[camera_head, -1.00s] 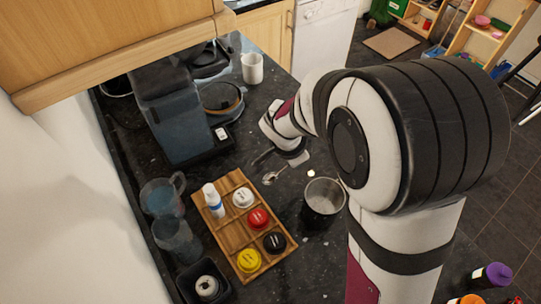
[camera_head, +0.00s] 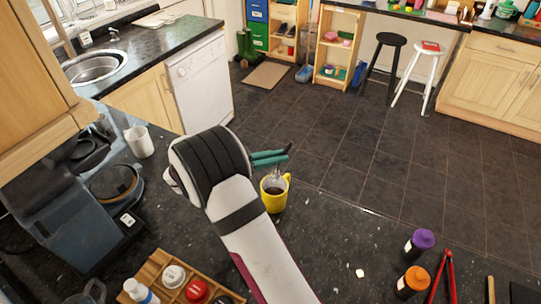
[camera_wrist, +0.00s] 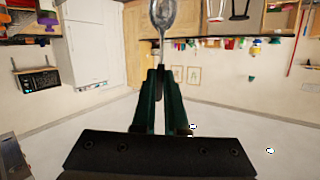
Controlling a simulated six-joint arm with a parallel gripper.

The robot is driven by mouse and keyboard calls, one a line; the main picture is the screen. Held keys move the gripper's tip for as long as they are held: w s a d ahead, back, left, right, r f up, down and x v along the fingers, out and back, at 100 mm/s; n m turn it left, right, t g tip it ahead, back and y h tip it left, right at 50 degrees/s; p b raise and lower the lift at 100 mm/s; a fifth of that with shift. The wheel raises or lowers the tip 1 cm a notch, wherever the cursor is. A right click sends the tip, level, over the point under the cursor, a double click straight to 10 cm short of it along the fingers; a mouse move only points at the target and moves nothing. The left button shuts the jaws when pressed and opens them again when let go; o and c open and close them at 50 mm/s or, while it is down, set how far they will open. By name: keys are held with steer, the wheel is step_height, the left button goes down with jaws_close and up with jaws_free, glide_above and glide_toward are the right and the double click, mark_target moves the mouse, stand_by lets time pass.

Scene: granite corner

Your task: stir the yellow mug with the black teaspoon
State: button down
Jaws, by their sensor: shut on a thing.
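The yellow mug (camera_head: 282,203) stands upright on the dark counter near its far edge, with dark liquid inside and its handle to the right. My gripper (camera_head: 284,154), with dark green fingers, is just above the mug's far side. In the wrist view my gripper (camera_wrist: 162,72) is shut on the teaspoon (camera_wrist: 163,15). In the head view a small grey part of the teaspoon (camera_head: 281,171) shows between fingers and mug, seemingly above the rim. The mug is not in the wrist view.
A coffee machine (camera_head: 62,222) and a white cup (camera_head: 138,141) stand left. A wooden tray (camera_head: 152,268) with coloured lids is at front left. Counter between is mostly clear.

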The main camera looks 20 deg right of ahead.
steer(key=f, duration=0.3)
steer(key=a+f, duration=0.1)
steer(key=f, duration=0.5)
steer(key=shift+a, duration=0.15)
steer(key=shift+a, duration=0.1)
